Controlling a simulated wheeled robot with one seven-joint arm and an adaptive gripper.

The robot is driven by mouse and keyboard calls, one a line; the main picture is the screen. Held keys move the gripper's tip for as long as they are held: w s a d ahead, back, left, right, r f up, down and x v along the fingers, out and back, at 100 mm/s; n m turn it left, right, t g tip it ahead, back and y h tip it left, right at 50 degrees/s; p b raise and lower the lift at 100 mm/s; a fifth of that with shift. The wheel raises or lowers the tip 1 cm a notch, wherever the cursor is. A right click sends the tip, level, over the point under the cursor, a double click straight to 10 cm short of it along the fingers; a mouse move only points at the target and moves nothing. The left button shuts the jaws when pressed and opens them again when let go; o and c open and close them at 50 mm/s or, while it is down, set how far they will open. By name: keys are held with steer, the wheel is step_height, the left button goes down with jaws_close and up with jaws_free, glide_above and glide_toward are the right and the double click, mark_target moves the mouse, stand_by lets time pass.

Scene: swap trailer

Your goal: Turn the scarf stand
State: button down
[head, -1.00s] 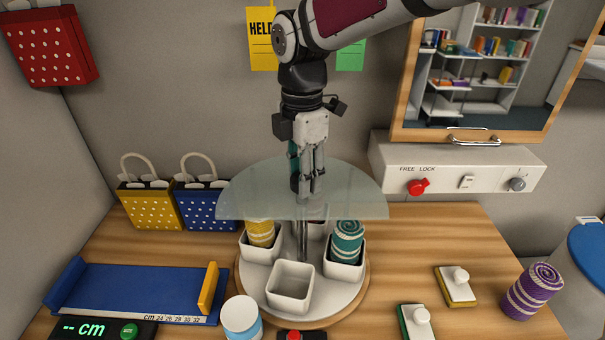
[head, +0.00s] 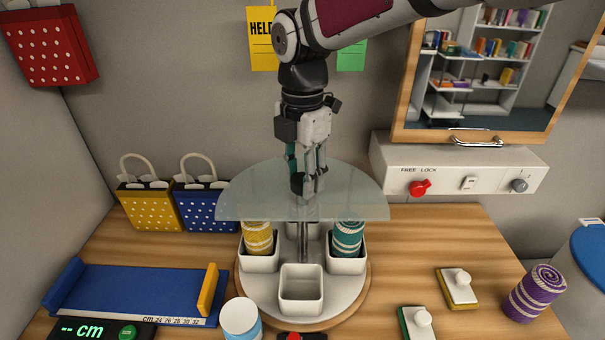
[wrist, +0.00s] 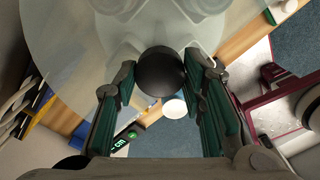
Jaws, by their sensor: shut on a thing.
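The scarf stand (head: 342,303) is a round turntable with white square cups around a central post, under a clear half-round top (head: 250,205). The left cup holds a yellow striped scarf roll (head: 258,238). The right cup holds a teal striped roll (head: 348,238). The front cup (head: 301,290) is empty; a back cup is mostly hidden. My gripper (head: 308,188) points down at the top's centre, shut on the black knob there. In the wrist view the round black knob (wrist: 161,71) sits between the fingers.
A purple striped roll (head: 534,293) stands at the right. Two blocks with white knobs (head: 457,288) (head: 416,323) lie nearer. A white jar (head: 241,318) is close to the stand's front left. A blue measuring tray (head: 130,288) lies left. A wall box (head: 455,180) has a red knob.

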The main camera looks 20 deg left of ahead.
steer(key=c, duration=1)
jaws_free()
step_height(320, 180, up, 12)
